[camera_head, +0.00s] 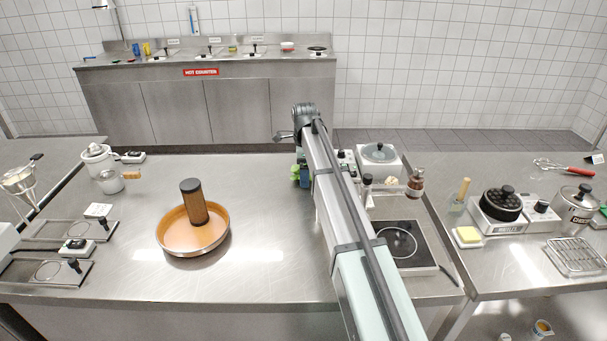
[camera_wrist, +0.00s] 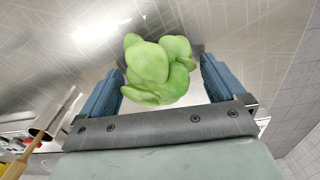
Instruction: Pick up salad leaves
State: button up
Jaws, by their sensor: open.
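The salad leaves (camera_wrist: 158,70) are a bright green bunch. In the wrist view they sit between the two blue fingers of my gripper (camera_wrist: 160,85), with a visible gap on each side. My gripper is open. In the head view a small part of the salad leaves (camera_head: 296,171) shows on the steel counter, just left of my gripper (camera_head: 303,178). My arm hides the rest of the leaves and most of the gripper there.
A brown round pan (camera_head: 170,242) with a dark cylinder (camera_head: 194,202) stands to the left. A scale (camera_head: 379,153), a brown bottle (camera_head: 415,183) and a black hob (camera_head: 399,243) stand right of my arm. The counter between pan and arm is clear.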

jog(key=shift+f, duration=0.1)
jog(key=c, duration=1.1)
jog(key=shift+o, duration=0.2)
